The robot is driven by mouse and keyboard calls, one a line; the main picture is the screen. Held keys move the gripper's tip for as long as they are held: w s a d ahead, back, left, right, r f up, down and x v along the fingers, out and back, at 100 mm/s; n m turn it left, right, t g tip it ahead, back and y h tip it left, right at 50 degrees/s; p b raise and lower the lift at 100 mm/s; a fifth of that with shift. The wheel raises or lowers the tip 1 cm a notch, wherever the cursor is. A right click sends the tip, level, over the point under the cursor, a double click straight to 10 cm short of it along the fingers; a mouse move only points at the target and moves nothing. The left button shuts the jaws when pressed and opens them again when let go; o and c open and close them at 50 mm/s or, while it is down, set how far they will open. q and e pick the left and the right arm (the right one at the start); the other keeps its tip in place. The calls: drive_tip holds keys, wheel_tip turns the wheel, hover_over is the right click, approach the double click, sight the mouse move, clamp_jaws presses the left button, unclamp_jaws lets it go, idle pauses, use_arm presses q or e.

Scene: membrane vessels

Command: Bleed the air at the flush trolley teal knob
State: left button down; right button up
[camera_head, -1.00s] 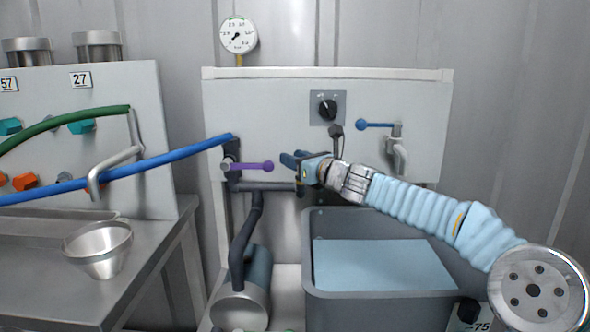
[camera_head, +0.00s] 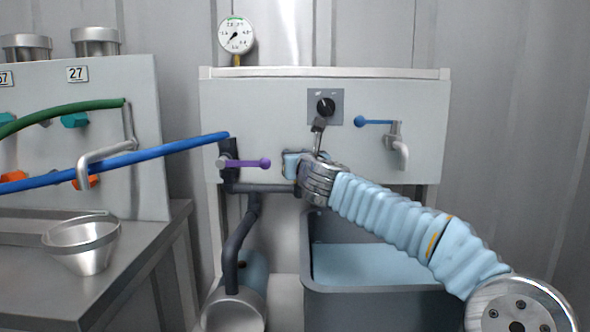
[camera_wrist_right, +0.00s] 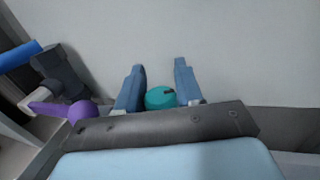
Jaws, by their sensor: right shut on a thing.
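The teal knob (camera_wrist_right: 160,97) shows in the right wrist view, between the two blue fingers of my right gripper (camera_wrist_right: 159,68). The gripper is shut on it, with a dark mark on the knob's right side. In the head view my right gripper (camera_head: 294,164) is at the front panel of the flush trolley (camera_head: 260,110), right of the purple lever, and it hides the knob. My left gripper is not in view.
A purple-handled lever (camera_head: 248,163) is close to the left of my right gripper. A black dial (camera_head: 325,106) and a blue-handled tap (camera_head: 375,122) are above and right. A grey tank (camera_head: 380,303) stands below my right arm. A blue hose (camera_head: 150,156) runs in from the left.

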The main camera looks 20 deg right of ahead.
drive_tip(key=shift+s+d+m+g+h, duration=0.1)
drive_tip(key=shift+m+g+h, duration=0.2)
drive_tip(key=shift+m+h, duration=0.7)
drive_tip(key=shift+w+d+m+g+h, duration=0.25)
drive_tip(key=shift+m+h, duration=0.35)
drive_tip(key=shift+h, duration=0.8)
drive_tip(key=shift+s+m+g+h, duration=0.3)
drive_tip(key=shift+m+h, duration=0.5)
drive_tip(key=shift+h, duration=0.4)
drive_tip(key=shift+g+h, duration=0.25)
drive_tip(key=shift+h, duration=0.05)
drive_tip(key=o, duration=1)
drive_tip(key=shift+c, duration=0.2)
drive_tip(key=b+v, duration=0.2)
drive_tip(key=v, duration=1.1)
drive_tip(key=shift+s, duration=0.35)
drive_tip(key=shift+a, duration=0.15)
